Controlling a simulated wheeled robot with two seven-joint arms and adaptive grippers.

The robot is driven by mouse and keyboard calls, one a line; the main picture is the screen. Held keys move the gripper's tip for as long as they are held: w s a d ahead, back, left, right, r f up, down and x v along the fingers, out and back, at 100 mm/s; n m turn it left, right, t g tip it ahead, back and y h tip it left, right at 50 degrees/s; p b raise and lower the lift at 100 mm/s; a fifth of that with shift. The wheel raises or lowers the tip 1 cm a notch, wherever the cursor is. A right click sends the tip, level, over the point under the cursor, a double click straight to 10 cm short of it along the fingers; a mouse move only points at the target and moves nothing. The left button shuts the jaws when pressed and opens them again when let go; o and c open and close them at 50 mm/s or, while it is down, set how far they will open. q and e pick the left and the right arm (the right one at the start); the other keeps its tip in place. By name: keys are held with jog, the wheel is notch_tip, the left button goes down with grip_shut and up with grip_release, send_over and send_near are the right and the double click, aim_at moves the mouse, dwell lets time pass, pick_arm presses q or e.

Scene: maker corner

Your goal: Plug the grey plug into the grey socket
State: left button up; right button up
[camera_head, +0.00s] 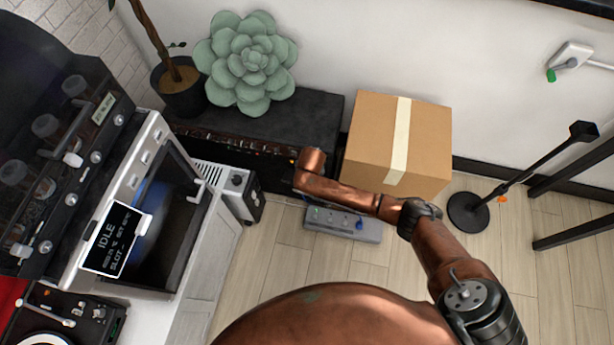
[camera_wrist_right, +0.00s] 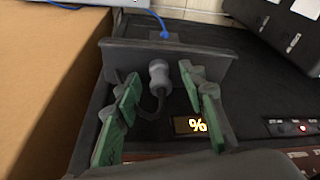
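The grey plug (camera_wrist_right: 158,75) shows in the right wrist view with a grey cable curling below it. My right gripper (camera_wrist_right: 160,82) is open, its green-padded fingers on either side of the plug with gaps between; I cannot tell how deep the plug lies between the tips. In the head view my right arm reaches left over the grey power strip (camera_head: 325,230) to the dark cabinet, and its fingers are hidden. The strip lies on the floor and carries a blue plug (camera_head: 360,225). I cannot make out which outlet is the grey socket. My left gripper is not in view.
A cardboard box (camera_head: 424,140) stands beside the dark cabinet (camera_head: 310,105), close to my right arm. A plant (camera_head: 247,62) is at the back. A machine (camera_head: 150,220) stands at left, a stand base (camera_head: 468,212) at right. The front floor is clear.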

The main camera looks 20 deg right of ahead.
jog(key=shift+c, duration=0.5)
grip_shut()
jog(key=shift+r, duration=0.1)
